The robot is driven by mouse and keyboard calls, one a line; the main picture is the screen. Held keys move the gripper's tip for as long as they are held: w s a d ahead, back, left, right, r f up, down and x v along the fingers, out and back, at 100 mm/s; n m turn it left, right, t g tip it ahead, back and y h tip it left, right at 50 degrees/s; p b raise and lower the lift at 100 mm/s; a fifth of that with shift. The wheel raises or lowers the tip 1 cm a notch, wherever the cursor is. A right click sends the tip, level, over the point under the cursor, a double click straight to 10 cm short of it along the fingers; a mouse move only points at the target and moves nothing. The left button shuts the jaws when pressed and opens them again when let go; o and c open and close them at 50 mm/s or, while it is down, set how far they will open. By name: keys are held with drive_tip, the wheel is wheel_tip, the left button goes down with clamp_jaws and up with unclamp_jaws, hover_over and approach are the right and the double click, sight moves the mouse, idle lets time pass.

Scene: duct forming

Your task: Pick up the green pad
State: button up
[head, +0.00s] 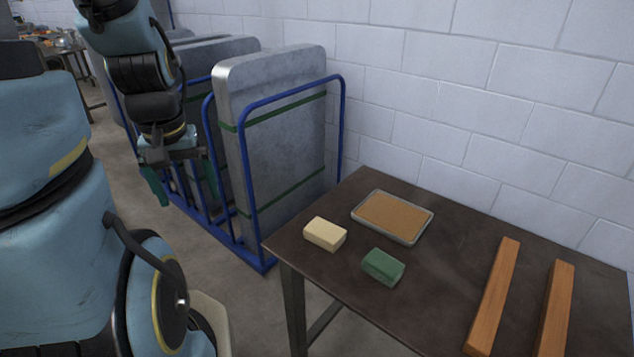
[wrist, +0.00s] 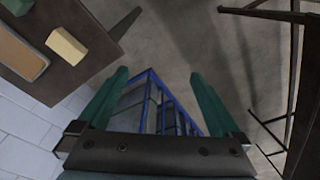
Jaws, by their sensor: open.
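The green pad (head: 383,267) lies on the dark table (head: 330,280), near its front left edge, in the head view. A cream block (head: 325,234) lies to its left, apart from it; it also shows in the wrist view (wrist: 66,46). My gripper (head: 182,188) hangs in the air left of the table, in front of the blue rack, well away from the pad. In the wrist view my gripper (wrist: 158,84) has its two green fingers spread wide with nothing between them.
A shallow tray with a tan surface (head: 393,216) lies behind the pad. Two wooden bars (head: 493,295) lie on the table's right. A blue rack (head: 250,190) holding grey slabs stands left of the table, against the block wall (head: 440,90).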

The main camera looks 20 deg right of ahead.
drive_tip(key=w+d+f+n+b, duration=0.2)
drive_tip(key=d+f+b, duration=0.1)
drive_tip(key=d, duration=0.6)
drive_tip(key=n+g+b, duration=0.2)
drive_tip(key=n+b, duration=0.3)
drive_tip(key=b, duration=0.1)
approach(384, 262)
drive_tip(key=f, duration=0.2)
drive_tip(key=s+f, duration=0.1)
drive_tip(key=f, duration=0.1)
drive_tip(key=shift+d+f, duration=0.1)
drive_tip(key=shift+f, duration=0.05)
drive_tip(key=shift+w+f+p, duration=0.15)
drive_tip(key=shift+f+p, duration=0.1)
drive_tip(key=shift+f, duration=1.25)
drive_tip(key=shift+w+f+p, duration=0.2)
drive_tip(key=shift+f, duration=1.3)
drive_tip(key=shift+c, duration=0.2)
drive_tip(key=c, duration=1.3)
drive_tip(key=shift+o, duration=0.2)
